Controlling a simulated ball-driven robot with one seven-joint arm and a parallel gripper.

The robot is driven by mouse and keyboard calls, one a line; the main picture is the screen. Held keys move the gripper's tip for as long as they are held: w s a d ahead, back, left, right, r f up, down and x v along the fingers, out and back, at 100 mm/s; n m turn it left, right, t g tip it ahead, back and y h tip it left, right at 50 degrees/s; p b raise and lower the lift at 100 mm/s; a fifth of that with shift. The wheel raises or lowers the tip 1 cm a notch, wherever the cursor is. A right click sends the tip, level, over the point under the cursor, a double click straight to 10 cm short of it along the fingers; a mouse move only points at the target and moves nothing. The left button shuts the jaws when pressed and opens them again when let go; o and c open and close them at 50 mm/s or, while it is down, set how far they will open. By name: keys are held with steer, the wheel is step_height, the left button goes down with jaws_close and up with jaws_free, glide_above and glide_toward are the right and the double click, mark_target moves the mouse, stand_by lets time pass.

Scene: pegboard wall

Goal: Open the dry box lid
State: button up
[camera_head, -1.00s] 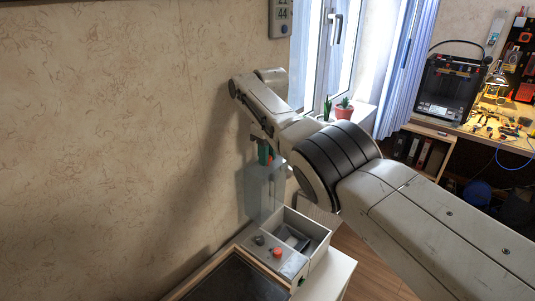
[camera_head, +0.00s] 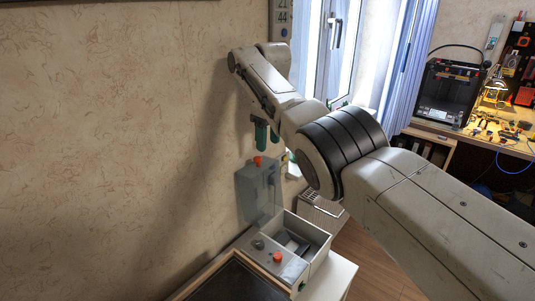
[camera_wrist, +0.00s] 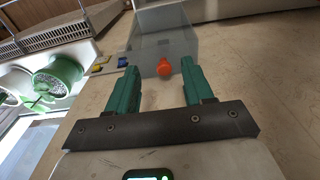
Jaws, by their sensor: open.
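The dry box (camera_head: 318,243) stands on a white cabinet by the wall, its top open and a dark thing inside. Its translucent grey lid (camera_head: 257,197) stands raised at the wall side, with an orange knob (camera_head: 258,160) at its upper edge. The lid (camera_wrist: 165,35) and knob (camera_wrist: 164,68) also show in the wrist view. My gripper (camera_head: 267,137) has green fingers and is open just above the knob. In the wrist view, the knob appears in the gap between the fingertips (camera_wrist: 161,76); neither finger closes on it.
A grey panel with an orange button (camera_head: 278,257) and a dark knob is on the box's front. A dark framed surface (camera_head: 236,284) lies in front. The wall is close on the left. A window (camera_head: 338,50) and a bench with a 3D printer (camera_head: 447,95) are at the right.

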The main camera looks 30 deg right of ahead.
steer(key=shift+r, duration=2)
steer(key=shift+s, duration=0.1)
